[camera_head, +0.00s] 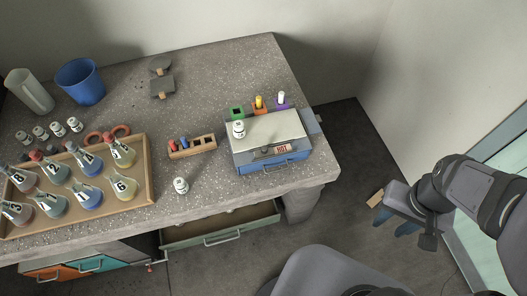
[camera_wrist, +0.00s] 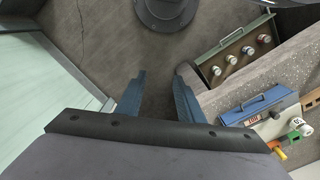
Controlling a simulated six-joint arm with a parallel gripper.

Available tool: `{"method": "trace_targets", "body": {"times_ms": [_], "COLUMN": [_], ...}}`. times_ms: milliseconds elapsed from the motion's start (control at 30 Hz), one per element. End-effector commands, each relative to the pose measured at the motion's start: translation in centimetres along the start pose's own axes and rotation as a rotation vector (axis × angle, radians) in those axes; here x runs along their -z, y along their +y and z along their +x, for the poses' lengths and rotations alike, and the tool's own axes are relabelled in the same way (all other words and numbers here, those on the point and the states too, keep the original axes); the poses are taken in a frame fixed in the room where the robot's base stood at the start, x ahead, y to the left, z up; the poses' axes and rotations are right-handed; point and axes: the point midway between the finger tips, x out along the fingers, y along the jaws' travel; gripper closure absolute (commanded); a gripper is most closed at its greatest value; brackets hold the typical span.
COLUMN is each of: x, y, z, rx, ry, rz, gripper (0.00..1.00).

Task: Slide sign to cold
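The sliding sign (camera_head: 283,149) is a small plate reading "HOT" in red on the front of a blue and white device (camera_head: 262,134) near the bench's right end. A dark knob shows beside the sign. In the wrist view, the sign (camera_wrist: 253,119) shows at right on the device (camera_wrist: 278,110). My gripper (camera_head: 394,222) is off the bench to the right, above the floor and well apart from the sign. In the wrist view, its two blue fingers (camera_wrist: 160,96) are spread, with only floor between them.
A white vial (camera_head: 239,129) stands on the device, with coloured holders (camera_head: 258,106) behind. A wooden rack (camera_head: 192,147), a vial (camera_head: 181,186) and a tray of flasks (camera_head: 147,193) stand left. An open drawer (camera_head: 222,228) juts out below; it holds several vials in the wrist view.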

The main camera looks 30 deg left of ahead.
Motion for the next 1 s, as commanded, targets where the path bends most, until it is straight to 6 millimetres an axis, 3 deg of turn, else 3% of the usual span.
{"method": "trace_targets", "body": {"times_ms": [33,133,567,833,1000], "x": [0.0,-0.2,-1.3,0.3,2.2], "y": [-0.1,-0.2,-2.0,-3.6,-5.9], "z": [0.1,0.5,5.4,8.1,9.3], "rx": [-0.002,-0.011,-0.259,-0.562,-0.761], "ry": [-0.003,-0.016,-0.178,-0.182,-0.101], "rz": [-0.004,-0.022,-0.327,-0.58,-0.73], "gripper": [0.79,1.0,1.0,1.0,1.0]}}
